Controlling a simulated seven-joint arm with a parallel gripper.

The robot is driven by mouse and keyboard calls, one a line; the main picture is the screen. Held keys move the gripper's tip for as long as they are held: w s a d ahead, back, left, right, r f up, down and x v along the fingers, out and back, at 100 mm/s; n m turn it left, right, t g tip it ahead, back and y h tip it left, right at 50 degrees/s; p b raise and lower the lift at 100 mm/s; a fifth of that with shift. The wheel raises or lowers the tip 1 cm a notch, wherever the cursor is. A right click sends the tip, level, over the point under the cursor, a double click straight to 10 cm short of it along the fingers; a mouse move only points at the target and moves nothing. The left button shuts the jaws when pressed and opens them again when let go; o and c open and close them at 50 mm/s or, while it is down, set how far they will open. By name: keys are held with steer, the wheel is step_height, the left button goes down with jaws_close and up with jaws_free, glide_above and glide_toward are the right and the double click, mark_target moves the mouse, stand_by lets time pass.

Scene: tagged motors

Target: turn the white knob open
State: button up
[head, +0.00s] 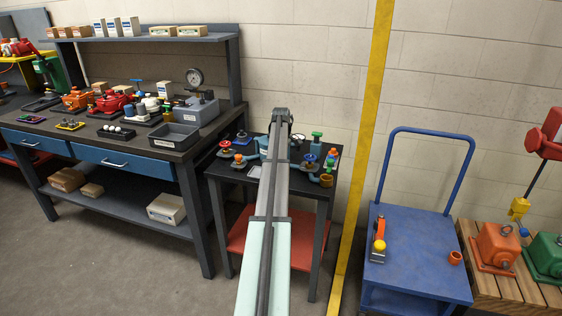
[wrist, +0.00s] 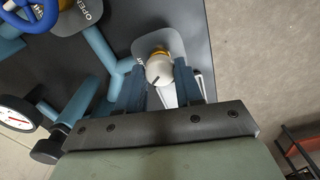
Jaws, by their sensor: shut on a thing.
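In the wrist view, the white knob (wrist: 160,69) is a rounded cap with a short dark mark, above a yellow-orange collar (wrist: 158,53). It sits in front of a grey label plate (wrist: 176,43), whose lettering is mostly hidden. My gripper (wrist: 160,80) has one dark blue finger on each side of the knob and is shut on it. The contact faces are hard to make out. In the head view my arm hides the gripper and the knob.
A blue handwheel (wrist: 38,14) with an "OPEN" plate (wrist: 80,15) and a gauge (wrist: 16,114) are left of the knob in the wrist view. In the head view, other coloured valves crowd the small black table (head: 312,187). A blue cart (head: 418,255) stands right.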

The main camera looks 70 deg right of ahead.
steer(key=n, duration=0.5)
steer(key=shift+n, duration=0.3)
steer(key=n, duration=0.5)
steer(key=shift+n, duration=0.3)
steer(key=o, duration=1)
steer(key=shift+o, duration=0.2)
step_height(320, 180, up, 14)
steer(key=shift+f, duration=0.1)
stand_by(0.6)
